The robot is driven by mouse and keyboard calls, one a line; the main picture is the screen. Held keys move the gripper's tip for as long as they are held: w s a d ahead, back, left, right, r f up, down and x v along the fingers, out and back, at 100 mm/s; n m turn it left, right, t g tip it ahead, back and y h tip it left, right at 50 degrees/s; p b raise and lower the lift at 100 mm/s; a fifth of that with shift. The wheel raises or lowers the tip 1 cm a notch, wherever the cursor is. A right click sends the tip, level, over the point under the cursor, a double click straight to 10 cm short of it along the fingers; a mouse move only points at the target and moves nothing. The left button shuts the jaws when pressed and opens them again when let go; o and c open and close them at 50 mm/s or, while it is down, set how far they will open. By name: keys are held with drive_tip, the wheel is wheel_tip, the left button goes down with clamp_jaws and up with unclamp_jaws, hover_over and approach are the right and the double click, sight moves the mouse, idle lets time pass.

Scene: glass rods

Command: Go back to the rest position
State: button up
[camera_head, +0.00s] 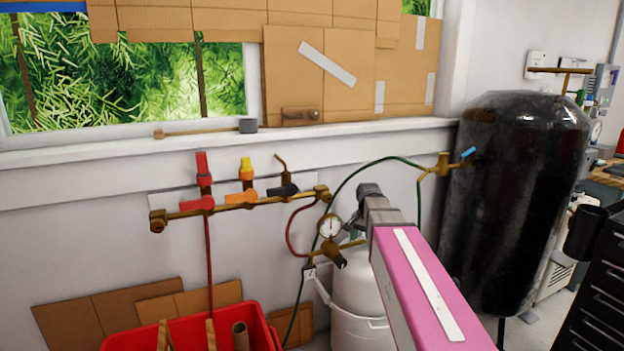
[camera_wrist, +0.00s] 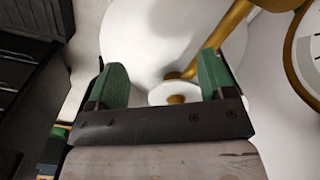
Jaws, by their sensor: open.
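My gripper (camera_wrist: 162,76) shows in the wrist view as two green fingers spread apart with nothing held between them. Beyond the fingers is the rounded white gas cylinder (camera_wrist: 140,30), with a brass stem (camera_wrist: 190,68) close by the right finger; I cannot tell whether they touch. In the head view my pink arm reaches up from the lower right, and my gripper (camera_head: 368,190) is at its far end, in front of the wall near the gauge. The fingers are too small to make out there. No glass rods show in either view.
A pressure gauge (camera_head: 330,226) and brass manifold (camera_head: 240,204) with red, yellow and black valves are on the wall, left of my arm. The white cylinder (camera_head: 358,290) stands below. A black tank (camera_head: 515,190) is to the right. A red bin (camera_head: 262,330) sits lower left.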

drive_tip(key=s+f+n, duration=0.7)
drive_tip(key=s+f, duration=0.9)
drive_tip(key=shift+f, duration=0.15)
drive_tip(key=shift+d, duration=0.1)
